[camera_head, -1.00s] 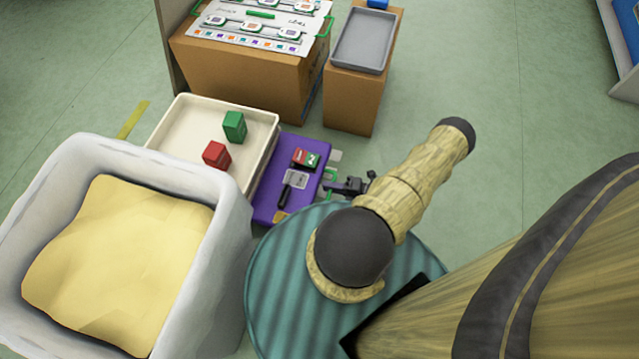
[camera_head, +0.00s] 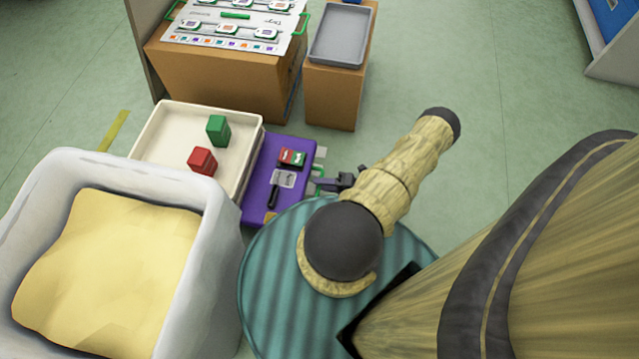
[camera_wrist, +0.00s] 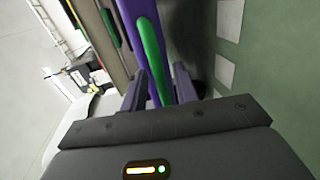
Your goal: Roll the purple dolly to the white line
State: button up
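The purple dolly (camera_head: 262,184) stands on the floor left of my gripper in the head view. A small red-and-green box, a pale card and a dark tool lie on it. My gripper (camera_head: 325,183) is at the dolly's right side, by its green handle (camera_head: 318,170). In the wrist view the green handle (camera_wrist: 150,45) runs between my two fingers (camera_wrist: 158,88), which appear closed on it.
A cream tray (camera_head: 141,158) with a red block (camera_head: 202,161) and a green block (camera_head: 218,130) adjoins the dolly's left side. A white bin (camera_head: 215,250) is at the lower left. Cardboard boxes (camera_head: 332,98) stand behind. Green floor is open to the right.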

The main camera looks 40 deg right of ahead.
jog(key=p+v, duration=0.3)
jog(key=v, duration=1.3)
jog(key=shift+s, duration=0.1)
jog(key=w+a+r+n+g+p, duration=0.1)
jog(key=w+r+n+g+p, duration=0.1)
jog(key=w+r+n+g, duration=0.6)
jog(key=w+a+r+n+g+p, duration=0.2)
jog(key=w+r+n+g+p, duration=0.15)
jog(key=r+n, duration=0.75)
jog(key=w+a+r+n+g+h+p, duration=0.1)
jog(key=w+a+r+n+h, duration=0.15)
jog(key=a+r+n, duration=0.4)
jog(key=w+a+r+n+g+h+p, duration=0.15)
jog(key=w+r+n, duration=0.25)
jog(key=r, duration=0.6)
jog(key=s+a+r+n+t+h+p, duration=0.2)
jog(key=a+r+n+t+h+p, duration=0.25)
jog(key=a+r+n, duration=1.35)
notch_tip(320, 180, up, 38)
jog(key=p, duration=3.7)
jog(key=shift+f+m+h, duration=0.15)
jog(key=shift+m+h, duration=0.2)
